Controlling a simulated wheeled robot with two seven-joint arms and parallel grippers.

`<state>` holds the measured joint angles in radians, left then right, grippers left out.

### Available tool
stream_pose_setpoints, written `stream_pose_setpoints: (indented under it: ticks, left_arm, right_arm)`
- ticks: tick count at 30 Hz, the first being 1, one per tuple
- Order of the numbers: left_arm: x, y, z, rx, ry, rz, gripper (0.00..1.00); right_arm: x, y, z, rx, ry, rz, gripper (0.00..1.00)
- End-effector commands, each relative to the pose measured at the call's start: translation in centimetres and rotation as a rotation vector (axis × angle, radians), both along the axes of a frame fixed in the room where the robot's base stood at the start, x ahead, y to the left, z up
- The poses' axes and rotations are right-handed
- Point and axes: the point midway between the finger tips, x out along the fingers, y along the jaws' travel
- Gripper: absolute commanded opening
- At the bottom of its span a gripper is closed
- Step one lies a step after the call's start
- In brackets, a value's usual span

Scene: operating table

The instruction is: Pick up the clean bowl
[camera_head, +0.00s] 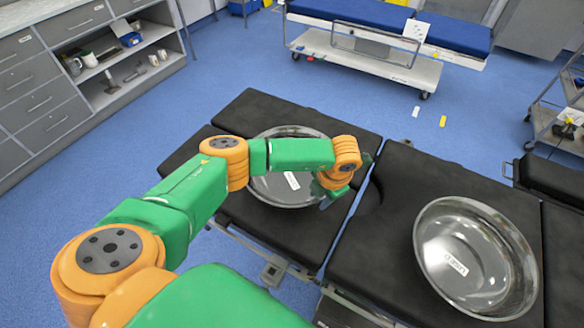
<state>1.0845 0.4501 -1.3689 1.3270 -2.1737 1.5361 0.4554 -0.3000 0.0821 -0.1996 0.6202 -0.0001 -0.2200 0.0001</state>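Two round, shiny, see-through bowls sit on the black operating table (390,285). One bowl (272,190) is on the left section, partly hidden behind my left arm. The other bowl (490,250) is on the right section, in full view. My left gripper (328,200) points down at the right rim of the left bowl. Its fingers are small and dark, and I cannot tell whether they are open or touch the rim. My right gripper is not in view.
A gap separates the two table sections. A grey cabinet with shelves (130,75) stands at the left. A bed with a blue mattress (370,15) is at the back, and a cart (560,120) is at the right.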

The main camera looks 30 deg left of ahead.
Motion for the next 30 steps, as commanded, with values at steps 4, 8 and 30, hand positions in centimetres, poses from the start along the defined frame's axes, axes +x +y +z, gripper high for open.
stream_pose_setpoints:
  ticks: [4, 8, 30]
  left_arm:
    - [0.00, 0.00, -0.21, 0.000, 0.000, 0.000, 0.39]
    - [0.00, 0.00, -0.36, 0.000, 0.000, 0.000, 0.39]
    - [-0.01, -0.01, -0.43, 0.000, 0.000, 0.000, 0.00]
  right_arm:
    - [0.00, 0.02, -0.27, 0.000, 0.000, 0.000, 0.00]
    - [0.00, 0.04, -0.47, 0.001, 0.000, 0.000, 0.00]
    - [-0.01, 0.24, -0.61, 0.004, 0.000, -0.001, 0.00]
